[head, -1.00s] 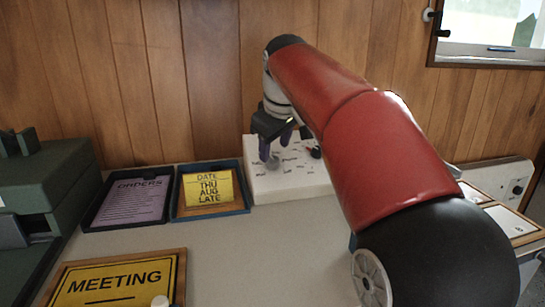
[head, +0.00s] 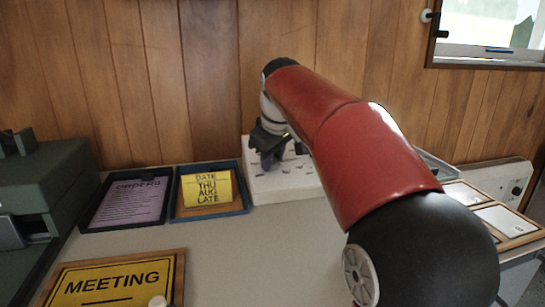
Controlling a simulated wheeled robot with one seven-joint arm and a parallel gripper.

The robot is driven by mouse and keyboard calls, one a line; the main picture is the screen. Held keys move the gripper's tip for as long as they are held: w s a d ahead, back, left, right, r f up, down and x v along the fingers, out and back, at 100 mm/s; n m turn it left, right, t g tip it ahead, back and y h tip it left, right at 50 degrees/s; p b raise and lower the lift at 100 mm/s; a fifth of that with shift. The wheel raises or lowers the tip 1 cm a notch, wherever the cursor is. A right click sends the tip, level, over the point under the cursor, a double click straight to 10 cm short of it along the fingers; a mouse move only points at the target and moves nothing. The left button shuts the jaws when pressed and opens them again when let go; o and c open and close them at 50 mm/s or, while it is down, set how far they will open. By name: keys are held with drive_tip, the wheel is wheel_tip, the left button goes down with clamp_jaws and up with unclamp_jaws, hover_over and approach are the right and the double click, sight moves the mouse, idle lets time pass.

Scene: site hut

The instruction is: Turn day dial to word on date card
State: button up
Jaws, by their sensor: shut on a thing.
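The yellow date card (head: 207,189) stands in a blue-edged tray and reads DATE, THU, AUG, LATE. The white dial panel (head: 290,190) sits to its right against the wooden wall, with small dark labels too small to read. My red arm covers the right part of the panel.
A tray with a pale ORDERS sheet (head: 128,199) lies left of the date card. A MEETING board (head: 115,283) lies at the front left. A dark green machine (head: 45,190) stands far left. Bare tabletop (head: 260,250) lies in front of the panel.

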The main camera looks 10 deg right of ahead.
drive_tip(key=shift+m, duration=0.4)
drive_tip(key=m+p, duration=0.2)
drive_tip(key=m, duration=0.1)
drive_tip(key=shift+r+m, duration=0.1)
drive_tip(key=shift+m, duration=0.3)
drive_tip(key=m+p, duration=0.1)
drive_tip(key=m, duration=0.4)
drive_tip(key=shift+p, duration=0.3)
drive_tip(key=shift+d, duration=0.1)
drive_tip(key=o, duration=1)
